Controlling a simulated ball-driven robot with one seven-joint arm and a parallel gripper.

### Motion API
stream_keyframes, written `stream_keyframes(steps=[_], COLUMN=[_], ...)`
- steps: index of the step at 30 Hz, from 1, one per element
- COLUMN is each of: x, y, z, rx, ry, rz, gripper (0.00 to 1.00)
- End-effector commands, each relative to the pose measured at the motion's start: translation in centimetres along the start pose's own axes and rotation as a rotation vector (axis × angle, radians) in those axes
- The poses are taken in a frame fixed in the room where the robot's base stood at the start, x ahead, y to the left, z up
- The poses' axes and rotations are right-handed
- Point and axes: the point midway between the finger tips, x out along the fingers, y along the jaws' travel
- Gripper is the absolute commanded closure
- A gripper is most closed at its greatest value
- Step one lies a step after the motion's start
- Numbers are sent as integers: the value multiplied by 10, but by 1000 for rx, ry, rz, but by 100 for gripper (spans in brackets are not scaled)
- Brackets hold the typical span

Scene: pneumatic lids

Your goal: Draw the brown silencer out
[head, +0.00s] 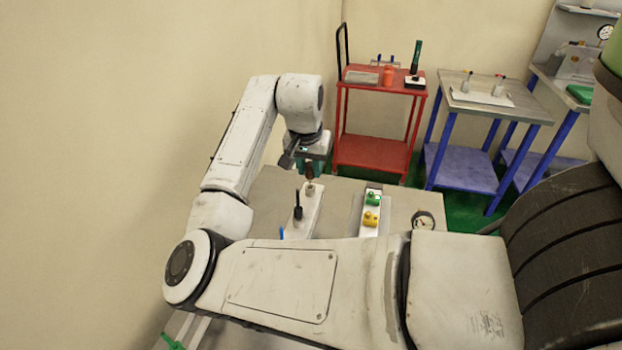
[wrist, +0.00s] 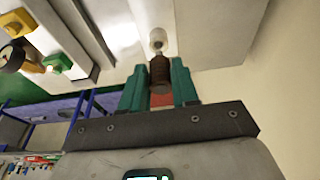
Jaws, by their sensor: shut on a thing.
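The brown silencer (wrist: 160,73) is a ribbed cylinder between the teal fingers of my gripper (wrist: 159,88) in the wrist view. My gripper (head: 311,165) is shut on it and points down over the far end of a white block in the head view. A small pale round fitting (wrist: 157,38) lies in line with the silencer's narrow tip. The fitting (head: 310,188) stands on the white block (head: 304,219). The silencer's tip is at the fitting's mouth; I cannot tell whether it is still inside. My gripper partly hides the silencer in the head view.
A black upright piece (head: 298,207) and a blue piece (head: 281,233) stand nearer on the block. To the right, green (head: 373,199) and yellow (head: 370,218) parts sit on another strip. A gauge (head: 423,220) is at the bench's right. My arm hides the bench front.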

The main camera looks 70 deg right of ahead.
Motion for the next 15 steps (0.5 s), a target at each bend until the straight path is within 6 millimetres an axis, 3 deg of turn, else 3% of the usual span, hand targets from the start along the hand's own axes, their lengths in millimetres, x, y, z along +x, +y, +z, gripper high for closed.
stream_keyframes(steps=[15], x=[-11], y=[0], z=[-3], rx=[0], ry=[1], rz=[1], gripper=[100])
